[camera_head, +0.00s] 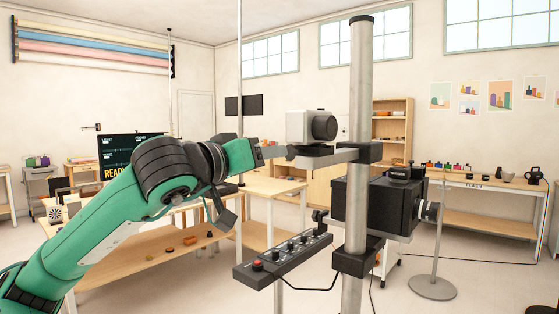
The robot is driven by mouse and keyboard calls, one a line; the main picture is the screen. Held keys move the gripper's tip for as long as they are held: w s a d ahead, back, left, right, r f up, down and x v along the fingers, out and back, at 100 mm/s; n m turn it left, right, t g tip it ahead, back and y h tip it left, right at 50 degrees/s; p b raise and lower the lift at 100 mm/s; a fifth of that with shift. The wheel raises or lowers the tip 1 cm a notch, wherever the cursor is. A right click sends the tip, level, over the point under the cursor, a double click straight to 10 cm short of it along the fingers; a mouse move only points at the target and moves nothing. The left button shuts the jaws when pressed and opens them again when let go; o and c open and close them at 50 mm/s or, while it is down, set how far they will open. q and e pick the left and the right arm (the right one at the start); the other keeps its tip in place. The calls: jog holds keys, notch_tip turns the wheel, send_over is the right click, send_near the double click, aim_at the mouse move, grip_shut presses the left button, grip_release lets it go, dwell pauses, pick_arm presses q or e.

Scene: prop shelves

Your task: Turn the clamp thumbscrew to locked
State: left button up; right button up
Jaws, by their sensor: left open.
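A vertical grey metal column (358,100) stands right of centre and carries black clamp collars, an upper one (366,152) and a lower one (354,262). A small black knob (319,215) sticks out left of the black camera box (383,205); I cannot tell for sure whether it is the clamp thumbscrew, nor its lock position. My left gripper (264,153), on the green arm, is open at the left end of the grey bar below a white camera (312,127). Its fingertips are small and partly hard to make out. My right gripper is out of view.
A black control strip (283,260) with a red button juts left from the column, low in front. A thin stand with a round base (432,288) is at the right. Wooden tables (180,255) stand behind my arm.

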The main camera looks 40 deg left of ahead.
pick_arm(q)
jog(key=s+b, duration=0.1)
jog(key=s, duration=0.6)
jog(key=shift+a, duration=0.25)
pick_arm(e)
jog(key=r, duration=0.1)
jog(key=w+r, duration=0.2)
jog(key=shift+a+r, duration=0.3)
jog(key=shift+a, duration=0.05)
